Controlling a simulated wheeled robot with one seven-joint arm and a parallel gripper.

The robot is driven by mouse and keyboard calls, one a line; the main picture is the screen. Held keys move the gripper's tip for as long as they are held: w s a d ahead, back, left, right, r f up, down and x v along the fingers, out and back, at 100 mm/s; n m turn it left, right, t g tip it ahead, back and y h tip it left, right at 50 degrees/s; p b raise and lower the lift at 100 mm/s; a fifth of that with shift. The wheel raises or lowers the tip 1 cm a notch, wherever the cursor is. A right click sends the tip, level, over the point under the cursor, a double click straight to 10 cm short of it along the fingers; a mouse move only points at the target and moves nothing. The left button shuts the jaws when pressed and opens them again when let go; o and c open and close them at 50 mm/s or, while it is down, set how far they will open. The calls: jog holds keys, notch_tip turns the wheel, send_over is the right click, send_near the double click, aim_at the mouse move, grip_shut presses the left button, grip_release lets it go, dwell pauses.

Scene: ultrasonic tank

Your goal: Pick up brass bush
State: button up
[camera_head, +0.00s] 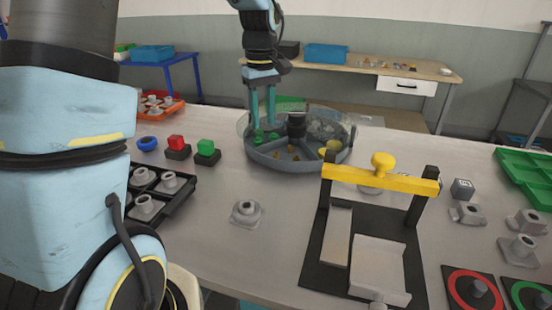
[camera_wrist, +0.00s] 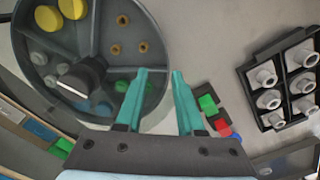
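A round grey tank (camera_head: 262,158) with dividers stands on the table at the centre back; it also shows in the wrist view (camera_wrist: 165,50). Three small brass bushes lie apart in one compartment: an upper one (camera_wrist: 122,19), a right one (camera_wrist: 143,46) and a left one (camera_wrist: 116,49). In the head view, small brass pieces (camera_head: 291,150) show near the tank's front. My gripper (camera_head: 263,127), teal-fingered, points down at the tank's left side. In the wrist view, my gripper (camera_wrist: 160,73) has its fingertips apart with nothing between them, below and right of the bushes.
Other compartments hold yellow discs (camera_wrist: 73,8), green pieces (camera_wrist: 122,86) and grey pieces. A dark hub (camera_head: 297,125) rises mid-tank. Red (camera_head: 176,143) and green (camera_head: 206,147) buttons and a black tray of grey parts (camera_head: 180,195) stand left; a yellow-handled fixture (camera_head: 378,175) stands right.

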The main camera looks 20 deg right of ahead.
jog(key=d, duration=0.4)
jog(key=p, duration=0.1)
send_over(276, 153)
jog(key=shift+n, duration=0.4)
jog(key=f, duration=0.4)
jog(key=shift+s+d+f, duration=0.15)
jog(key=shift+s+d, duration=0.1)
jog(key=shift+w+a+f+p, duration=0.15)
jog(key=shift+f+p, duration=0.5)
jog(key=shift+f, duration=0.85)
jog(key=shift+a+f+p, duration=0.1)
jog(key=shift+f+p, duration=0.5)
jog(key=shift+f, duration=0.9)
jog(key=shift+c, duration=0.3)
grip_shut()
